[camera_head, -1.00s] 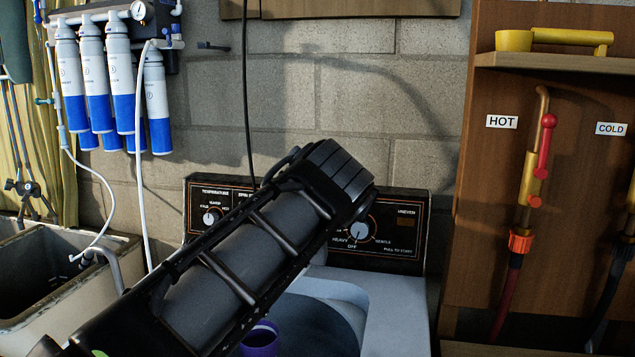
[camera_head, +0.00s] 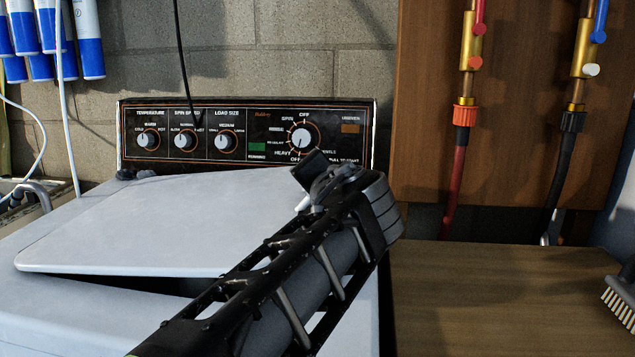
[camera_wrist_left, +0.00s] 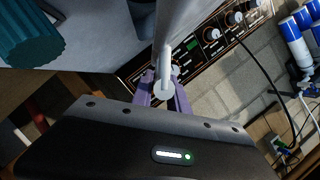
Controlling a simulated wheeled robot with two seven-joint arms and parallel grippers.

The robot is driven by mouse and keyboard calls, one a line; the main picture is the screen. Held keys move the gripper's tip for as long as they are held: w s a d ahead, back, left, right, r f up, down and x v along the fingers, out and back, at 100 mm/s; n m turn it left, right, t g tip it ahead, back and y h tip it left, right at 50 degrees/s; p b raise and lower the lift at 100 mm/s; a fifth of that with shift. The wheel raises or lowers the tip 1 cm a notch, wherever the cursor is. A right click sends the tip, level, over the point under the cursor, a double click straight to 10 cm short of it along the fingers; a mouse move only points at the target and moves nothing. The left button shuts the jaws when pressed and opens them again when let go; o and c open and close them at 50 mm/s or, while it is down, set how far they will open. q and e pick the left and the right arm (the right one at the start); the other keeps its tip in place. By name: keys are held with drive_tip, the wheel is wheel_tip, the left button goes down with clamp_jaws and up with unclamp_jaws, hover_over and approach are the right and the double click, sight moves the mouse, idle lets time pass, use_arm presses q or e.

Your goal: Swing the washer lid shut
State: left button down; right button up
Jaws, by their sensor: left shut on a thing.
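The white washer lid (camera_head: 150,220) lies low over the washer top (camera_head: 70,315) in the head view, slightly tilted, with a dark gap under its front edge. My left gripper (camera_head: 322,178) is at the lid's right side near the back, beside the control panel; my own arm hides part of that edge. In the left wrist view, the purple fingers of my left gripper (camera_wrist_left: 163,93) are shut on the pale edge of the lid (camera_wrist_left: 176,35), which is seen nearly edge-on. My right gripper is in neither current view.
The control panel (camera_head: 180,140) with its knobs stands behind the lid. A wooden surface (camera_head: 480,300) with a brush (camera_head: 622,300) is to the right. Red (camera_head: 455,180) and black (camera_head: 555,175) hoses hang behind it. A teal ribbed object (camera_wrist_left: 30,38) shows in the left wrist view.

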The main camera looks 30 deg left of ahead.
use_arm(q)
drive_tip(key=c, duration=1.3)
unclamp_jaws()
drive_tip(key=shift+s, duration=0.1)
drive_tip(key=v, duration=0.7)
drive_tip(key=shift+s+d+p, duration=0.2)
drive_tip(key=shift+s+p, duration=0.1)
drive_tip(key=shift+p, duration=0.15)
drive_tip(key=shift+r, duration=0.15)
drive_tip(key=shift+c, duration=0.2)
